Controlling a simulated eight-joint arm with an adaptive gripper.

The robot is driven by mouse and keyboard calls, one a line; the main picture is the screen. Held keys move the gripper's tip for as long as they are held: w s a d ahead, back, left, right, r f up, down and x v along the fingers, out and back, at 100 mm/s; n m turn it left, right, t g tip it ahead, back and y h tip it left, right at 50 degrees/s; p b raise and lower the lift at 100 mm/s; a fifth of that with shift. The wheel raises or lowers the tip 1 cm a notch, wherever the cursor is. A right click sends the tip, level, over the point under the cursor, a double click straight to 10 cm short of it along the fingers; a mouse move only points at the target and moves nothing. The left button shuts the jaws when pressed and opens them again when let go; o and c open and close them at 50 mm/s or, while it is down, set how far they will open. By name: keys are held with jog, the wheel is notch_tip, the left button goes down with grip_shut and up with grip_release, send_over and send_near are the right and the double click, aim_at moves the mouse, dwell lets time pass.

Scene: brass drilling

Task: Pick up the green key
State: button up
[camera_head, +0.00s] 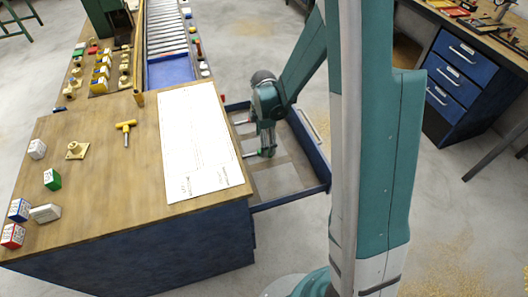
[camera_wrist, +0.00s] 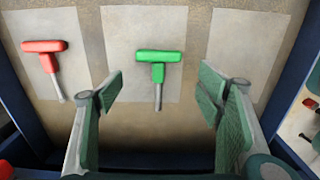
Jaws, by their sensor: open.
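The green key (camera_wrist: 158,57) is T-shaped with a metal shaft. It lies on a pale rectangle in the middle of the drawer floor in the wrist view, its shaft toward the bottom of the picture. My gripper (camera_wrist: 160,88) is open and empty, one finger to each side of the shaft line, apart from the key. In the head view my gripper (camera_head: 265,150) reaches down into the open drawer (camera_head: 322,165) and largely hides the key there.
A red key (camera_wrist: 45,47) lies on a left-hand pale rectangle; the right-hand rectangle (camera_wrist: 245,40) looks bare. Blue drawer walls stand close around. On the bench (camera_head: 90,200) are a yellow T-shaped key (camera_head: 125,126), a white sheet (camera_head: 195,140) and several small boxes.

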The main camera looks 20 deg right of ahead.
jog(key=shift+w+d+f+b, duration=0.15)
jog(key=shift+f+b, duration=0.8)
jog(key=shift+f, duration=1.65)
jog(key=c, duration=1.1)
jog(key=shift+r, duration=0.1)
jog(key=shift+r+p, duration=1.45)
jog(key=shift+r, duration=3.5)
